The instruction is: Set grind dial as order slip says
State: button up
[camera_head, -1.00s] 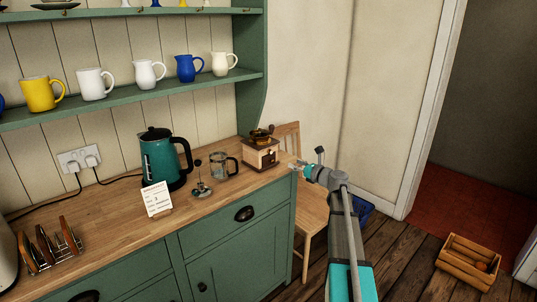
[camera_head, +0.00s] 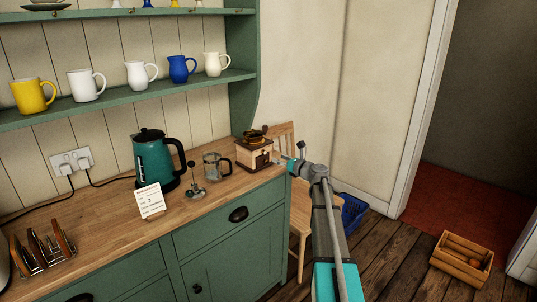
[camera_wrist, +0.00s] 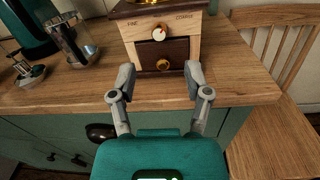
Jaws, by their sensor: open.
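The coffee grinder (camera_head: 254,153) stands near the right end of the wooden counter. In the wrist view the grinder (camera_wrist: 181,50) shows a round white dial (camera_wrist: 159,33) with an orange mark, between the words FINE and COARSE. A drawer with a brass knob (camera_wrist: 163,65) is below it. My gripper (camera_wrist: 158,72) is open and empty, its two fingers in front of the grinder and lower than the dial. In the head view my gripper (camera_head: 289,163) is at the counter's right edge beside the grinder. The white order slip (camera_head: 150,200) stands on the counter; it seems to show a 3, the rest is too small.
A teal kettle (camera_head: 157,160), a glass press jug (camera_head: 217,165) and its plunger (camera_head: 194,188) stand left of the grinder. A wooden chair (camera_head: 301,215) is close by on the right. A toast rack (camera_head: 43,252) is at the far left.

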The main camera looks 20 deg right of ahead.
aim_at(265, 152)
jog(key=x, duration=0.7)
jog(key=shift+w+a, duration=0.15)
jog(key=shift+w, duration=0.25)
grip_shut()
